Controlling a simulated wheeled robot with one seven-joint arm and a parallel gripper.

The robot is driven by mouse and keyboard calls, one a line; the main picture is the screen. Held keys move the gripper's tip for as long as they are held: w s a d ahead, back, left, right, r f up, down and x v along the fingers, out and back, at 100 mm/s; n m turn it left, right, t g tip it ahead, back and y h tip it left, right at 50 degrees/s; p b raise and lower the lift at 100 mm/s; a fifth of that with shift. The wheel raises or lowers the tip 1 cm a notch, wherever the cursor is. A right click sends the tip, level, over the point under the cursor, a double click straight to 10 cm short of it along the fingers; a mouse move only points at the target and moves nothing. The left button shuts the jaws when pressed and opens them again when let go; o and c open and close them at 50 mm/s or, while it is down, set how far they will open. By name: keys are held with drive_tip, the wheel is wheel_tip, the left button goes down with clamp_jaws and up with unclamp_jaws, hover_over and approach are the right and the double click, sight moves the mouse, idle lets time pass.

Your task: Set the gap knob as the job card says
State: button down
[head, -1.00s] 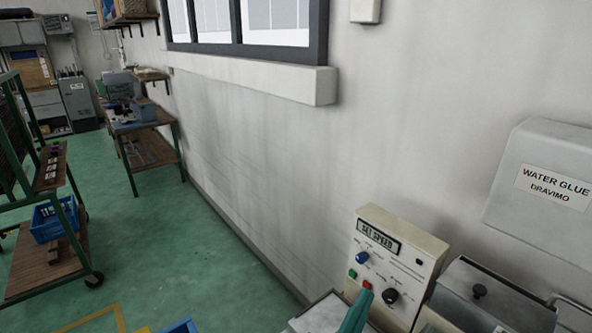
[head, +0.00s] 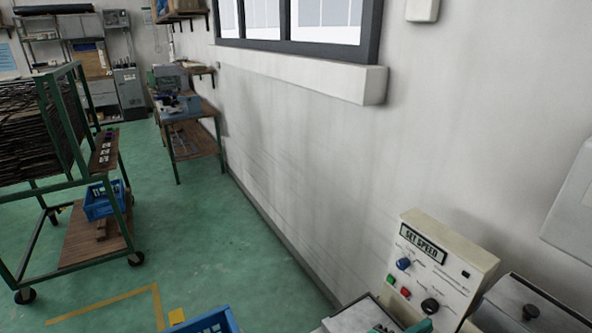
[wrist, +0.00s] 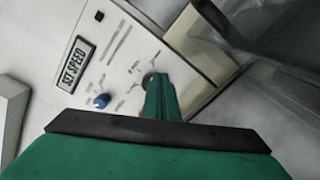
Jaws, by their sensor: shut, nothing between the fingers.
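A cream control panel (head: 470,262) stands at the lower right of the head view, its display (head: 424,243) reading "SET SPEED". It carries a blue knob (head: 403,264) and a black knob (head: 430,306); their labels are too small to read, so I cannot tell which is the gap knob. In the wrist view the blue knob (wrist: 101,101) is clear of my gripper, and the black knob (wrist: 150,78) is partly hidden behind my green fingertips. My gripper (wrist: 158,82) is shut and empty, its tips over or against the black knob; contact cannot be told. I cannot make out a job card.
A green button (head: 390,280) and a red button (head: 406,293) sit beside the knobs. A grey lidded box (head: 530,312) stands right of the panel. A green rack cart (head: 75,170) and a blue crate (head: 205,322) are at left. The green floor between is clear.

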drive_tip(key=shift+x, duration=1.85)
drive_tip(key=shift+w+a, duration=0.1)
drive_tip(key=shift+w, duration=0.05)
drive_tip(key=shift+w+a+r, duration=0.1)
drive_tip(key=shift+w+r, duration=0.05)
drive_tip(key=shift+r, duration=0.25)
drive_tip(key=shift+w+a+r, duration=0.1)
drive_tip(key=shift+w+r, duration=0.05)
drive_tip(key=shift+r, duration=0.3)
drive_tip(key=shift+w+a+r, duration=0.15)
drive_tip(key=shift+w+r, duration=0.1)
drive_tip(key=shift+w, duration=0.05)
drive_tip(key=shift+r, duration=0.1)
drive_tip(key=shift+s+r, duration=0.2)
drive_tip(key=shift+v, duration=2.9)
drive_tip(key=shift+s+r, duration=0.1)
drive_tip(key=shift+s, duration=0.1)
